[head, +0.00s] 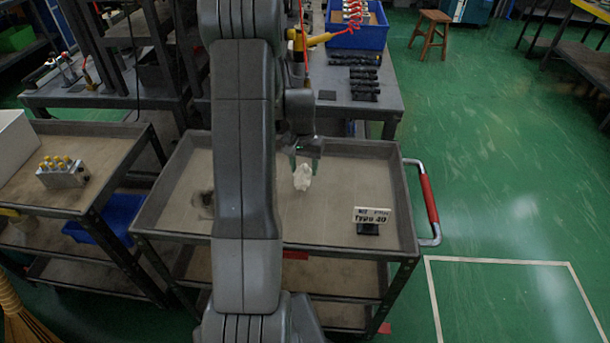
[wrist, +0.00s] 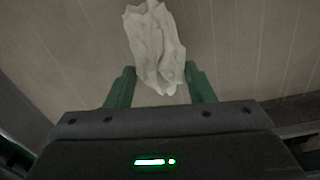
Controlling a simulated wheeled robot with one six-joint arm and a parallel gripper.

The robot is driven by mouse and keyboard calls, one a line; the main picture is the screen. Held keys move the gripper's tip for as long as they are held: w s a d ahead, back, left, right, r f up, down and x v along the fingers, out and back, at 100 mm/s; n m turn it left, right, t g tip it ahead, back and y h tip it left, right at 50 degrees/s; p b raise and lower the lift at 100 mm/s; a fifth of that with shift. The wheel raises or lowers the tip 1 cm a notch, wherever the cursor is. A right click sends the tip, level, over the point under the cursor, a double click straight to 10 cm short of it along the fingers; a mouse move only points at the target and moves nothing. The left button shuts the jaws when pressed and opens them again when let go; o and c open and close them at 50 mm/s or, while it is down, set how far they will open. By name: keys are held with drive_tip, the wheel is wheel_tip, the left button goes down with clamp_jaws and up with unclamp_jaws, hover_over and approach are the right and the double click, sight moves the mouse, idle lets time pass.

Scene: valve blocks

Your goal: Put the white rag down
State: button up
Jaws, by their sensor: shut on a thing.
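The white rag (head: 302,177) hangs crumpled from my gripper (head: 305,158) over the top tray of the cart (head: 335,222). In the wrist view the rag (wrist: 155,48) lies between and beyond the two green fingertips of my gripper (wrist: 160,82). My gripper is shut on the rag. I cannot tell whether the rag's lower end touches the tray surface.
A valve block (head: 62,172) with yellow caps sits on the left cart. The tray around the rag is mostly bare.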

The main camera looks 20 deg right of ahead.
sight(304, 175)
drive_tip(key=shift+f, duration=2.05)
drive_tip(key=o, duration=0.9)
drive_tip(key=shift+s, duration=0.1)
drive_tip(key=shift+o, duration=0.2)
drive_tip(key=shift+a+r, duration=0.1)
drive_tip(key=shift+r, duration=0.15)
drive_tip(key=r, duration=1.2)
drive_tip(key=shift+w+a, duration=0.1)
drive_tip(key=shift+w, duration=0.1)
drive_tip(key=f, duration=1.2)
drive_tip(key=shift+s+d+f, duration=0.1)
drive_tip(key=shift+d+f, duration=0.05)
drive_tip(key=shift+d, duration=0.05)
drive_tip(key=shift+r, duration=1.55)
